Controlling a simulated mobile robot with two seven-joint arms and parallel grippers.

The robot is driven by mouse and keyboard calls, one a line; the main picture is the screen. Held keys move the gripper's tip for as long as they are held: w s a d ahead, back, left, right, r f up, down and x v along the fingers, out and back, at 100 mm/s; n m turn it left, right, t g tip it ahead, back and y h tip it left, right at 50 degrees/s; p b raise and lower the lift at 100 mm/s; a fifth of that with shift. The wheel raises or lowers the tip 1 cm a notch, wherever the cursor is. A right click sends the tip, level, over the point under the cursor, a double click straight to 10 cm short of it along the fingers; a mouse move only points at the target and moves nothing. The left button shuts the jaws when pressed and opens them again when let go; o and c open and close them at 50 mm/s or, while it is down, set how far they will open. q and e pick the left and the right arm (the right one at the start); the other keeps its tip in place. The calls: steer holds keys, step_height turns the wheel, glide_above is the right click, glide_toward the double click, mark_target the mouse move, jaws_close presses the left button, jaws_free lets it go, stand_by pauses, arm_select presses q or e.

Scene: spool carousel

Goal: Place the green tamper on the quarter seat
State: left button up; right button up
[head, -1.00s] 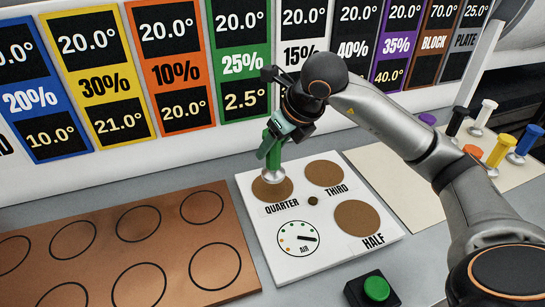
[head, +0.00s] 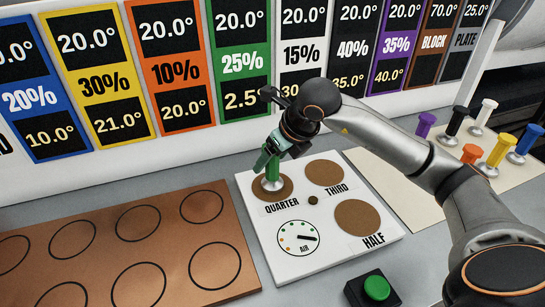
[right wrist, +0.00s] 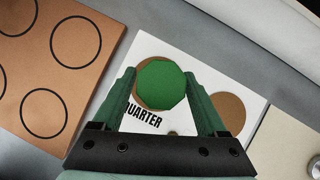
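The green tamper (head: 272,170) stands upright with its pale base over the brown quarter seat (head: 287,191). The base appears to be on the seat or very close to it; any small gap cannot be made out. My right gripper (head: 266,160) holds the tamper's handle between its green fingers. In the right wrist view the round green tamper top (right wrist: 162,86) fills the space between the fingertips (right wrist: 161,78) and covers much of the quarter seat (right wrist: 142,97). My left gripper is not in view.
The white board also bears the third seat (head: 325,173), half seat (head: 357,217) and a dial (head: 298,238). A copper mat (head: 170,250) lies left. A green button (head: 376,288) is in front. Several coloured tampers (head: 498,150) stand at right. Label panels (head: 240,65) line the back.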

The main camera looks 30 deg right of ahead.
steer(key=shift+o, duration=0.6)
steer(key=shift+r, duration=0.1)
steer(key=shift+r+p, duration=0.2)
steer(key=shift+p, duration=0.1)
steer(key=a+v, duration=0.1)
steer(key=v, duration=1)
steer(key=shift+s+d+r, duration=0.2)
steer(key=shift+d+r, duration=0.2)
steer(key=shift+d, duration=0.1)
steer(key=shift+f, duration=0.1)
